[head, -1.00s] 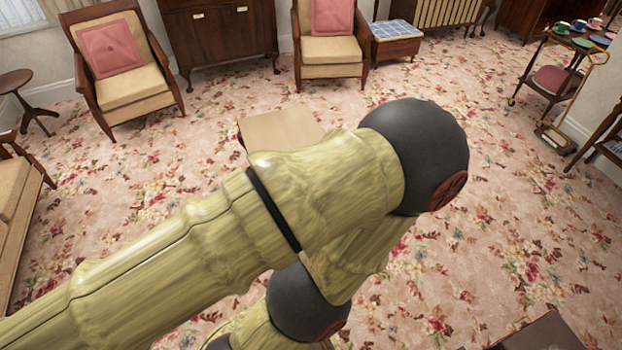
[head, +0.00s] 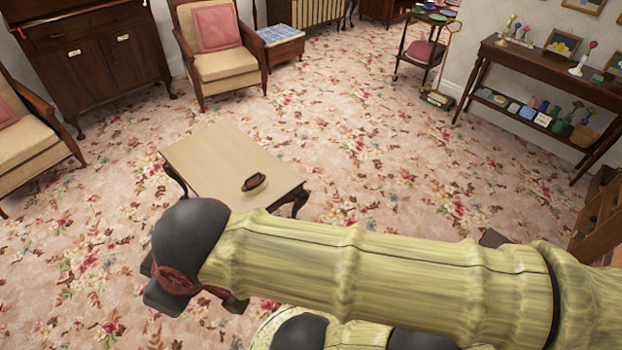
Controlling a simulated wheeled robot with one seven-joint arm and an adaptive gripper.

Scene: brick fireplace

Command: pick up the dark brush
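The dark brush (head: 254,183) lies on the right front part of a low wooden coffee table (head: 205,160). It has a dark brown back and a paler lower edge, perhaps bristles. My arm runs across the bottom of the head view, its dark rounded joint in front of the table's near left side. Dark parts at its end, which look like my gripper (head: 195,295), show below that joint, over the carpet. They are apart from the brush and lower in the picture. The fingers are mostly hidden, so their opening is unclear.
Armchairs (head: 215,65) and a dark cabinet (head: 85,60) stand behind the table. A trolley (head: 420,50) is at the back, and a console table with many small items (head: 545,65) stands along the right wall. Flowered carpet is open between them.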

